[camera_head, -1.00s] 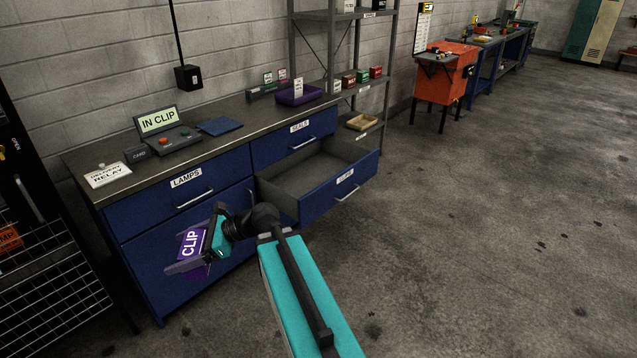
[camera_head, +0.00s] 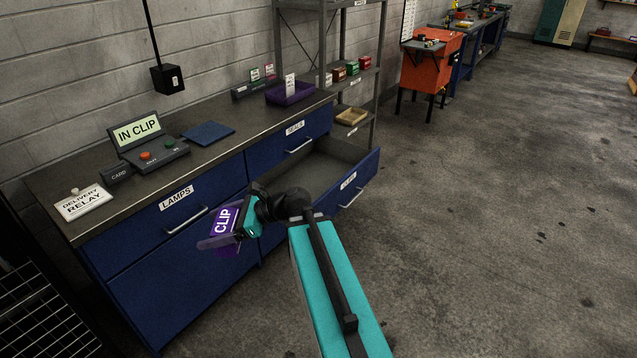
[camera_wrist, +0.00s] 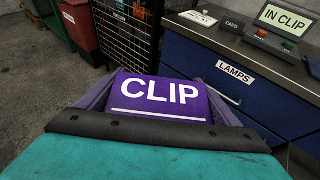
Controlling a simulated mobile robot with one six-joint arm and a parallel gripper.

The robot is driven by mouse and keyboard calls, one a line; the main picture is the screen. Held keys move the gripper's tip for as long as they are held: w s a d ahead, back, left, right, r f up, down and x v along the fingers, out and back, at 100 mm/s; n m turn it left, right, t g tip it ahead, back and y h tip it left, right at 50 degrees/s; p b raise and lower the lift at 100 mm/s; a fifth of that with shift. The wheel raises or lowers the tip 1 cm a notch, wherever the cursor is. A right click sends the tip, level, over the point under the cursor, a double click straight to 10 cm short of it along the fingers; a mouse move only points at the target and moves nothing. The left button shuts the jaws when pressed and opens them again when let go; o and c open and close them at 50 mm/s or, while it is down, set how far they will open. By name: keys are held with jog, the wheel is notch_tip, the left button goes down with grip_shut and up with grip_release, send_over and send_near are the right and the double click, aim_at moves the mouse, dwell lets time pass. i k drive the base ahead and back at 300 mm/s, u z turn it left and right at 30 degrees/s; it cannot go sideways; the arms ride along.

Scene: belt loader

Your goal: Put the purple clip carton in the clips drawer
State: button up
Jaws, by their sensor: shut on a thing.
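My gripper (camera_head: 222,230) is shut on the purple clip carton (camera_head: 229,221), which carries a white CLIP label. The carton also fills the middle of the wrist view (camera_wrist: 165,98), between the two fingers. It is held in the air in front of the blue lamps drawer. The clips drawer (camera_head: 352,186) is pulled open at the right of the blue cabinet, to the right of and beyond my gripper. Its visible inside looks empty, but my arm hides its left part.
The worktop (camera_head: 225,147) holds an IN CLIP display (camera_head: 137,129), a delivery relay plate (camera_head: 82,202), a blue pad (camera_head: 208,132) and a purple tray (camera_head: 290,93). A shelf rack with small boxes stands behind. The floor at right is clear.

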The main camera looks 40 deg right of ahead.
aim_at(320, 186)
jog(key=z, duration=0.15)
jog(key=i, duration=1.15)
jog(key=u, duration=0.05)
